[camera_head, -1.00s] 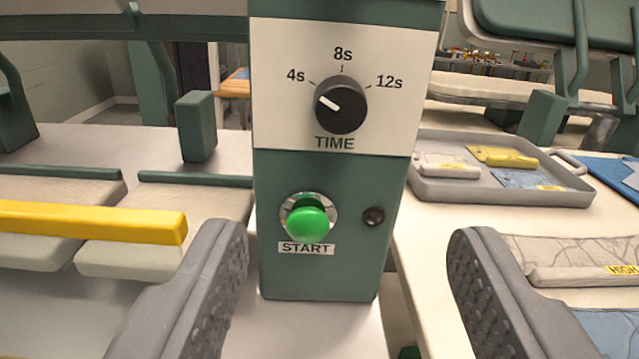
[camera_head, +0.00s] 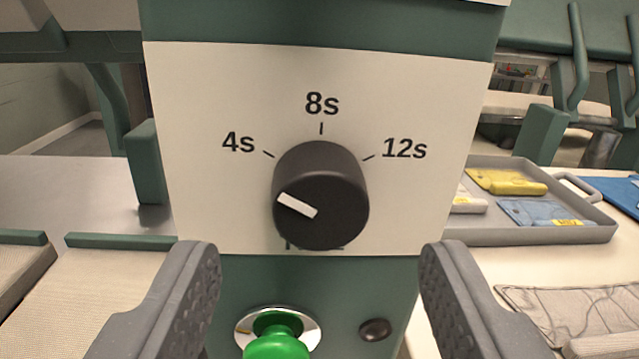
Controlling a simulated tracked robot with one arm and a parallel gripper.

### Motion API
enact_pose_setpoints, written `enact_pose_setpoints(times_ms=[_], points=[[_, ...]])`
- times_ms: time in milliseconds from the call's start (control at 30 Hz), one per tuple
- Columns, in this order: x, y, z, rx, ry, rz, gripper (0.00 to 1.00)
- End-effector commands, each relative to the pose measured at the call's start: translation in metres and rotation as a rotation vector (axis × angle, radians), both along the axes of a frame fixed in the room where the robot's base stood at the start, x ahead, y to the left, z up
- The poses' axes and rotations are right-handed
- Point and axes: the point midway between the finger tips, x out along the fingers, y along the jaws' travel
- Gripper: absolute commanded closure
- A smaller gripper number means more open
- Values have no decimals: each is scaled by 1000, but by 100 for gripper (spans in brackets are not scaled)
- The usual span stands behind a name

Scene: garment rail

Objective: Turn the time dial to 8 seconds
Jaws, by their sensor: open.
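The time dial (camera_head: 321,195) is a round black knob on a white panel (camera_head: 200,120) marked 4s, 8s and 12s. Its white pointer line (camera_head: 297,205) points up and to the left, toward the 4s side. The 8s mark (camera_head: 321,104) is straight above the dial. My gripper (camera_head: 320,265) is open, with one grey finger on each side of the control post, low and to either side of the dial. Neither finger appears to touch the dial.
A green start button (camera_head: 276,345) with a metal ring sits below the dial, beside a small dark knob (camera_head: 375,329). A grey tray (camera_head: 560,236) with several packets stands at the right. Pale padded boards (camera_head: 100,295) lie at the left.

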Motion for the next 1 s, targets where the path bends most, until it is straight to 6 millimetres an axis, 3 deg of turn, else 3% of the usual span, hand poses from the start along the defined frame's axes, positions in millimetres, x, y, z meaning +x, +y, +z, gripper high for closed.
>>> enact_pose_setpoints(times_ms=[300,700,867,1000], points=[[25,3,1,-1,-3,1,46],[29,3,-1,0,1,1,46],[29,3,0,0,0,1,88],[29,3,0,0,0,1,90]])
